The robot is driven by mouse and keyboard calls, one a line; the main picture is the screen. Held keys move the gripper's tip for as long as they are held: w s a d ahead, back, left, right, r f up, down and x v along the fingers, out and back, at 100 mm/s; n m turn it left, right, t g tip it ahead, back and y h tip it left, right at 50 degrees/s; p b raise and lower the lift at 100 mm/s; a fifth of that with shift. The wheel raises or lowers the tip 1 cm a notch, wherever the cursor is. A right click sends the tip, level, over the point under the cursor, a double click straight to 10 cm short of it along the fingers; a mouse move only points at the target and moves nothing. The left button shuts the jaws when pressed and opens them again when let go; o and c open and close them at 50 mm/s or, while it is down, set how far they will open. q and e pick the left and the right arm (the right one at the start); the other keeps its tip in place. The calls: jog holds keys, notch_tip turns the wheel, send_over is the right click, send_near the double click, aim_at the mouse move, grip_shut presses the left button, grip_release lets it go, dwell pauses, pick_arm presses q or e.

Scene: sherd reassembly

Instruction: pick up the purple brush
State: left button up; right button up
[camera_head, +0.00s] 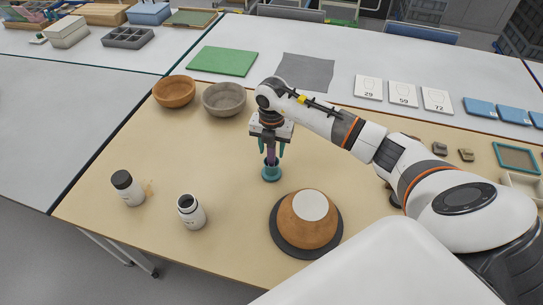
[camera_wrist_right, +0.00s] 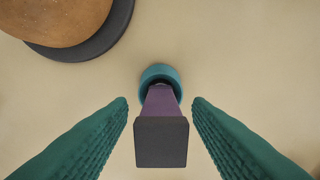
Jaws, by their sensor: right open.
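The purple brush (camera_head: 271,156) stands upright in a small teal holder (camera_head: 271,174) on the wooden table. In the right wrist view the brush (camera_wrist_right: 161,101) shows its square dark end toward the camera, with the round teal holder (camera_wrist_right: 148,72) below it. My right gripper (camera_head: 272,150) points down over the brush. Its green fingers are open, one on each side of the brush, with a gap on both sides in the wrist view. My left gripper is not in view.
An orange-brown bowl-like vessel with a pale top (camera_head: 290,222) sits on a dark disc (camera_head: 280,241), near right of the holder. Two bowls (camera_head: 174,91) (camera_head: 224,98) are behind. The table between bottles and holder is clear.

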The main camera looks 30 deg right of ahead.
jog(key=shift+f, duration=0.65)
grip_shut()
jog(key=shift+r, duration=0.15)
